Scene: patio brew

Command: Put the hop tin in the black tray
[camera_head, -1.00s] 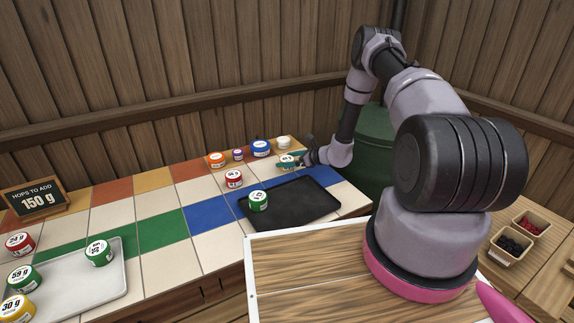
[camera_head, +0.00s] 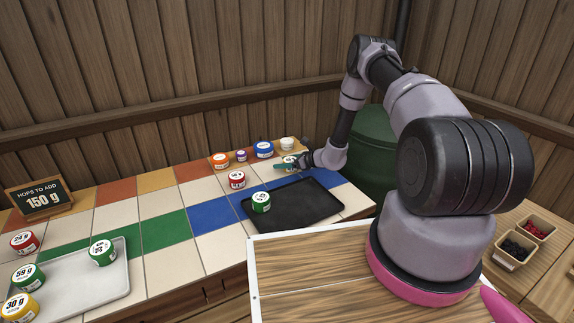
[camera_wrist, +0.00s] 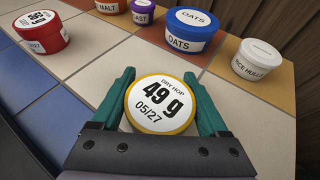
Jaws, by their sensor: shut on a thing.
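My gripper (camera_wrist: 158,115) is shut on a tin with a yellow rim and a white lid reading "DRY HOP 49 g 05/27" (camera_wrist: 160,103). Its green fingers press on both sides of the tin. The head view shows the held tin (camera_head: 289,159) at the far right of the tiled counter, behind the black tray. I cannot tell whether it touches the tiles. The black tray (camera_head: 305,207) lies flat nearer to me. A green tin (camera_head: 261,202) stands on the tray's left part; the middle and right of the tray are bare.
A red tin (camera_head: 237,180) stands left of my gripper. Orange, purple, blue "OATS" (camera_wrist: 190,30) and white (camera_wrist: 257,62) tubs line the back. A grey tray (camera_head: 75,280) with a green tin and other weighted tins are at left, by a "150 g" sign (camera_head: 40,200).

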